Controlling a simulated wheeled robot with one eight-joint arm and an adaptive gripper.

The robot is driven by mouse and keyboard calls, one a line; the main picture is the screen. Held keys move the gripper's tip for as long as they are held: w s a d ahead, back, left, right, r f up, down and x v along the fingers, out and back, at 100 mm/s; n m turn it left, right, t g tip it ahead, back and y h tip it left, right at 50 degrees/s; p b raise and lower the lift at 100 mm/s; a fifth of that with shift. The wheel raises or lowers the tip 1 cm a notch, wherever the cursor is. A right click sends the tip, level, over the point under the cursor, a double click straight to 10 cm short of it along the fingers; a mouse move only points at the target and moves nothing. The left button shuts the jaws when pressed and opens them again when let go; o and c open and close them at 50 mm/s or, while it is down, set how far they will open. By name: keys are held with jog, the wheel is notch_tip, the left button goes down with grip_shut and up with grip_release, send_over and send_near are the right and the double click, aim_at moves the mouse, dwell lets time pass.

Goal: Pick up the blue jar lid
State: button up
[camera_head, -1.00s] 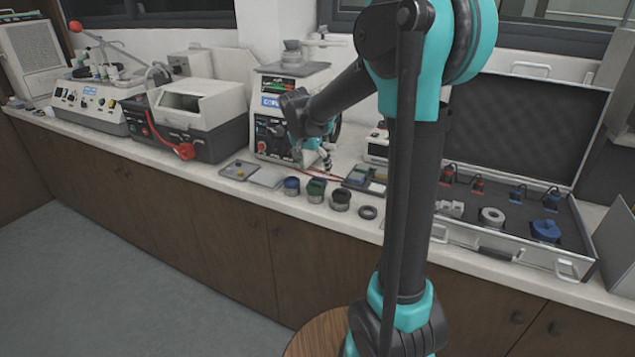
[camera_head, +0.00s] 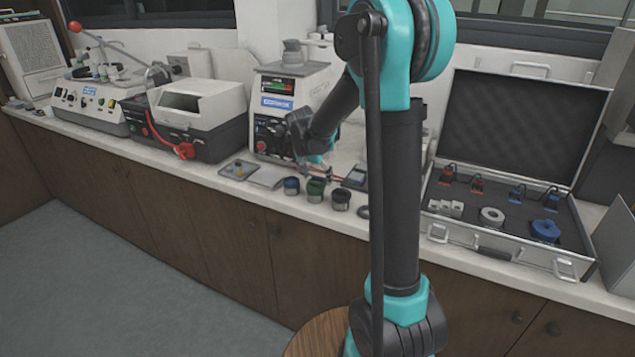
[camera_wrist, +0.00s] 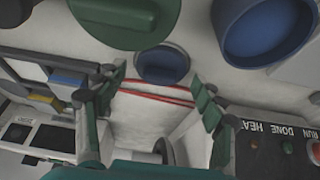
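The blue jar lid (camera_wrist: 163,64) is a small dark blue disc lying on the white worktop in the wrist view, between and just beyond my fingertips. My gripper (camera_wrist: 158,84) is open, with one green-padded finger on each side and nothing held between them. The fingers appear apart from the lid. In the head view my gripper (camera_head: 318,166) is low over the counter behind the row of jars, and I cannot make out the lid there. The blue jar (camera_wrist: 264,32) and green jar (camera_wrist: 122,22) stand near the lid.
A dark jar (camera_head: 340,199) stands beside the green jar. A white control machine (camera_head: 275,105) stands close behind my gripper. Thin red rods (camera_wrist: 155,92) lie between my fingers' line of view. An open case (camera_head: 515,125) is at the right; a small tray (camera_head: 239,170) lies left.

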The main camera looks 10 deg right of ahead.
jog(key=c, duration=0.5)
jog(key=shift+r, duration=0.1)
